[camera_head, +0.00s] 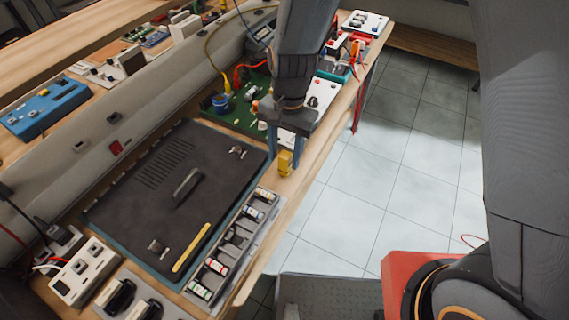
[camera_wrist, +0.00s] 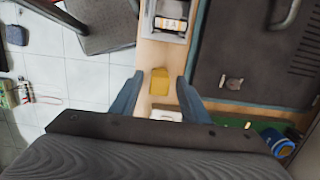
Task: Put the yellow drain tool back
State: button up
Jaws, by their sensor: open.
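A small yellow block-shaped piece (camera_head: 284,163), which may be the drain tool, stands on the wooden bench near its right edge; it also shows in the wrist view (camera_wrist: 159,81). My gripper (camera_head: 285,150) is open above it, with blue fingers apart. In the wrist view my gripper (camera_wrist: 158,92) has one finger to each side of the yellow piece, with gaps. A long thin yellow bar (camera_head: 191,247) lies on the dark panel (camera_head: 140,190).
A grey slotted tray (camera_head: 237,240) with several small cylinders runs beside the panel along the bench edge. A green circuit board (camera_head: 228,112) and a white box (camera_head: 322,95) lie behind. Tiled floor (camera_head: 350,195) is open to the right.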

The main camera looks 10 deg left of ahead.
jog(key=r, duration=0.2)
jog(key=r+b, duration=0.1)
jog(key=r, duration=0.2)
jog(key=w+r, duration=0.1)
jog(key=r, duration=0.1)
jog(key=shift+d+r+b, duration=0.2)
jog(key=shift+d+b, duration=0.05)
jog(key=shift+b, duration=0.05)
jog(key=s+d+r+n+t, duration=0.1)
jog(key=d+n, duration=0.1)
jog(key=d, duration=1)
jog(key=s+d+r+n+t, duration=0.2)
jog(key=d, duration=1)
jog(key=shift+s+h, duration=0.2)
jog(key=shift+h, duration=0.1)
jog(key=shift+a, duration=0.1)
notch_tip(320, 180, down, 2)
jog(key=shift+f+b, duration=0.15)
jog(key=shift+b, duration=0.9)
